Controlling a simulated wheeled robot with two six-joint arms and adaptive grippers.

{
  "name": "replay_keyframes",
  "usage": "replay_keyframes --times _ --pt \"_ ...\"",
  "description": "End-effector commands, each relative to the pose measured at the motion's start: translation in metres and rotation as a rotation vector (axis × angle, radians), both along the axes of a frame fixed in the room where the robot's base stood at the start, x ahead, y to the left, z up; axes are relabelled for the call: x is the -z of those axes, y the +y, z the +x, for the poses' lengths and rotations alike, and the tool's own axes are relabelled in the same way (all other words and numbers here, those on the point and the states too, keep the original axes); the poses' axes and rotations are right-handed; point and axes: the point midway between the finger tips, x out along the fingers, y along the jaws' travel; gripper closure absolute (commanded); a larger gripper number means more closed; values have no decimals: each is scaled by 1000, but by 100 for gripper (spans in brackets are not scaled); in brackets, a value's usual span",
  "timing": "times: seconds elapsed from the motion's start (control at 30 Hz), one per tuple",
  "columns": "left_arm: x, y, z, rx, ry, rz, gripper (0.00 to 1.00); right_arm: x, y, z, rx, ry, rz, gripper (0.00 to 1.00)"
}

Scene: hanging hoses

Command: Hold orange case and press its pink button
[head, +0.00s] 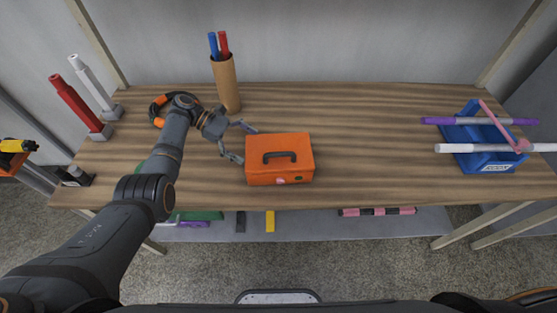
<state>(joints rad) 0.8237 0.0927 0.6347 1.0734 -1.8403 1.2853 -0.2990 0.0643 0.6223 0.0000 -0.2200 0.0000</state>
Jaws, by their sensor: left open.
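The orange case (298,146) sits upright on the wooden table, with a dark handle on top. Its pink button (281,181) shows low on the front face, with small dark and green marks to its right. My left gripper (248,145) is open, with its two fingers at the left side of the case, one toward the back corner and one toward the front. I cannot tell whether the fingers touch the case. Nothing is between the fingers that I can see. My right gripper is not in view.
A brown cylinder (227,85) with blue and red sticks stands behind my left gripper. Red (77,105) and white (92,86) posts stand at the left. A blue holder (483,157) with long rods is at the right. The table between case and holder is clear.

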Motion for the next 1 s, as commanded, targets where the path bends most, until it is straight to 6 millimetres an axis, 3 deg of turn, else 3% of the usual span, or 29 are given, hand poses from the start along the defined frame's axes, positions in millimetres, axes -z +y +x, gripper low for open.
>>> replay_keyframes --times 0.3,0.5,1.0 --pt "28 -45 -15 3 2 -2 0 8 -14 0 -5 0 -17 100" --pt "37 -67 -22 1 2 -1 0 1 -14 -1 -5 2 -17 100" --pt "45 -78 -25 0 2 -1 3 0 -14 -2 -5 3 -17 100"
